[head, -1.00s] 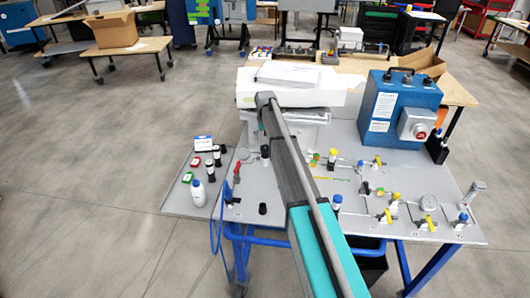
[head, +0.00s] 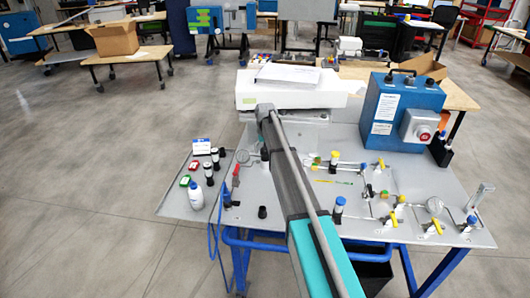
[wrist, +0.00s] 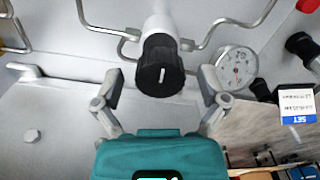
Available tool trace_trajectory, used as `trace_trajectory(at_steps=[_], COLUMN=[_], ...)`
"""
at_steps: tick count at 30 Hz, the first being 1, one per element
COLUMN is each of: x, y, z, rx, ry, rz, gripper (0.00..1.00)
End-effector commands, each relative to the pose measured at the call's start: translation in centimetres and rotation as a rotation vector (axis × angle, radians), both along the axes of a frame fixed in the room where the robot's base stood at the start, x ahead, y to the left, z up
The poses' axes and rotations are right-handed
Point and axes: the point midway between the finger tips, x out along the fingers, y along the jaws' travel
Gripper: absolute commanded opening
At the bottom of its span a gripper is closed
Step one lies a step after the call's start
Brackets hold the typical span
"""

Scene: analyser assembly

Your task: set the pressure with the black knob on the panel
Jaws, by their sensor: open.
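The black knob (wrist: 162,66) has a white pointer line and sits at the end of a white stem in the wrist view. My gripper (wrist: 160,86) is open, with one finger on each side of the knob and a visible gap at both sides. Nothing is held. A round pressure gauge (wrist: 236,66) is on the panel (wrist: 62,112) right of the knob; its reading is too small to tell. A card marked SET (wrist: 297,105) stands further right. In the head view my arm hides the gripper, and I cannot single out the knob.
Metal tubes (wrist: 110,27) run on the panel close to the knob. In the head view, a blue box (head: 400,110) stands at the back right of the table, with valves in front. A white bottle (head: 196,196) and several black-capped parts stand at left.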

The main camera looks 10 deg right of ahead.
Motion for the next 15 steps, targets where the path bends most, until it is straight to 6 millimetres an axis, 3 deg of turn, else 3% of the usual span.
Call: trace_trajectory(at_steps=[5,6,15], x=[0.00,0.00,0.00], y=[0.01,0.01,0.02], z=[0.02,0.02,0.02], rx=[0.000,0.000,0.000], ry=[0.000,0.000,0.000], rz=[0.000,0.000,0.000], gripper=[0.93,0.89,0.34])
